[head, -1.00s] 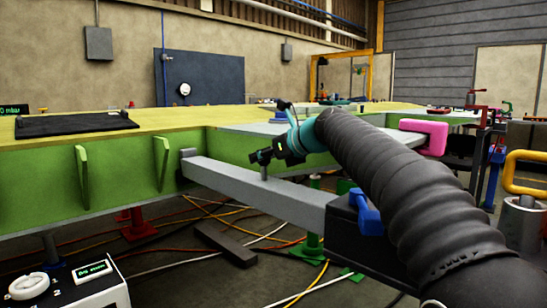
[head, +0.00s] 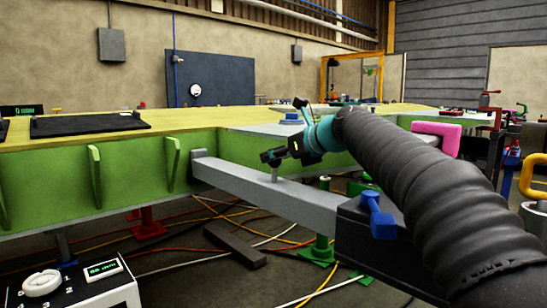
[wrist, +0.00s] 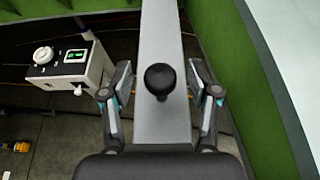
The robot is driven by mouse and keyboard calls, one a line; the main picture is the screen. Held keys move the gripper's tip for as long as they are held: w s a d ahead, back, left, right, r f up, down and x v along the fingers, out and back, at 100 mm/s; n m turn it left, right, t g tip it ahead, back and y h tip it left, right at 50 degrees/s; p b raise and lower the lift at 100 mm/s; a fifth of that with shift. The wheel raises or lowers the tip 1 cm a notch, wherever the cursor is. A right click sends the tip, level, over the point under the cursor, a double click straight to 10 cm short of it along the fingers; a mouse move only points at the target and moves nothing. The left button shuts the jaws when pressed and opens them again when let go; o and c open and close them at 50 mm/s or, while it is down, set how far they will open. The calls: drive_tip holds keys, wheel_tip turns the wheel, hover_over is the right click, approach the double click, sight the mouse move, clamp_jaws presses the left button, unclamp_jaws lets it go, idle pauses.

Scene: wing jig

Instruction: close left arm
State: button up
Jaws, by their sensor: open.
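A grey beam-like arm (head: 300,199) runs from the green wing side to a dark block (head: 372,235) with a blue lever (head: 377,214). A short upright peg (head: 275,174) stands on the beam; in the wrist view it is a dark round knob (wrist: 160,79) on the grey beam (wrist: 162,35). My gripper (head: 273,157) is at the peg's top, over the beam. In the wrist view its two fingers are spread, one on each side of the knob, with gaps between. The exact height of the fingertips against the knob is hard to tell.
A white control box (head: 75,288) with a dial stands at lower left. The green wing panel (head: 60,185) with a yellow top is behind the beam. A pink clamp (head: 437,137) is on the right. Cables and a dark bar (head: 235,245) lie on the floor.

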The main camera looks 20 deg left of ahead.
drive_tip(key=v, duration=1)
drive_tip(key=shift+s, duration=0.15)
